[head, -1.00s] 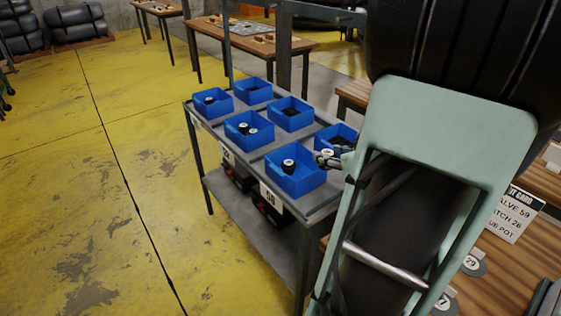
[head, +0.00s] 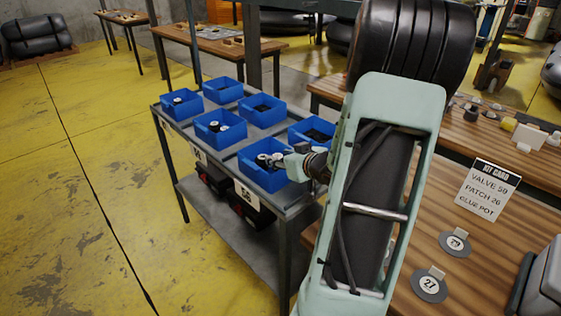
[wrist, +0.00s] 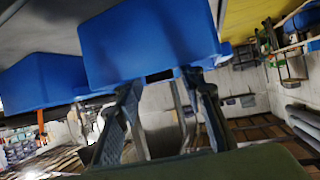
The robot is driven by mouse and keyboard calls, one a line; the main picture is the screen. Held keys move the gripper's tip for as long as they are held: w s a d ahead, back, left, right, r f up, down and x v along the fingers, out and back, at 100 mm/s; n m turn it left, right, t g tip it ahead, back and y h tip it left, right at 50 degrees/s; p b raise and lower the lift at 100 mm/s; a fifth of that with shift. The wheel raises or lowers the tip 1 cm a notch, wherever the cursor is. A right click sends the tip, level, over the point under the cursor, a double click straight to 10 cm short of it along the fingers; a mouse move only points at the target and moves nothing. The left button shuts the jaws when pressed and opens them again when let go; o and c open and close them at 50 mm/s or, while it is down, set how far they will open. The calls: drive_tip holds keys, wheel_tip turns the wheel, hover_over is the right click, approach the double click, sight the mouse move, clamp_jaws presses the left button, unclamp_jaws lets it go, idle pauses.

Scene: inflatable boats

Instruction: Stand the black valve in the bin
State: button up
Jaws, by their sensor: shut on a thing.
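The blue bin (head: 270,180) stands at the near end of the grey cart and also shows in the wrist view (wrist: 150,45). A black valve with a pale top (head: 263,158) stands in it. My gripper (head: 282,160) is at this bin's right side, over or just inside its rim. It is shut on what looks like another black valve (head: 277,159), with a pale top beside the first one. The fingers partly hide it, and I cannot tell whether it touches the bin floor. In the wrist view my fingers (wrist: 165,115) overlap the bin's rim.
Several other blue bins (head: 220,126) fill the cart top (head: 170,118); some hold valves. A wooden table (head: 450,205) at right carries a kit card (head: 488,190) and round patches (head: 455,243). Yellow floor (head: 80,190) is open at left.

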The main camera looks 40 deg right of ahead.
drive_tip(key=shift+f+b, duration=0.3)
drive_tip(key=shift+f, duration=0.3)
drive_tip(key=o, duration=1.1)
drive_tip(key=shift+s+f, duration=0.1)
drive_tip(key=shift+r+p, duration=0.4)
drive_tip(key=shift+r, duration=0.15)
drive_tip(key=p+v, duration=0.3)
drive_tip(key=v, duration=0.9)
drive_tip(key=shift+r, duration=0.1)
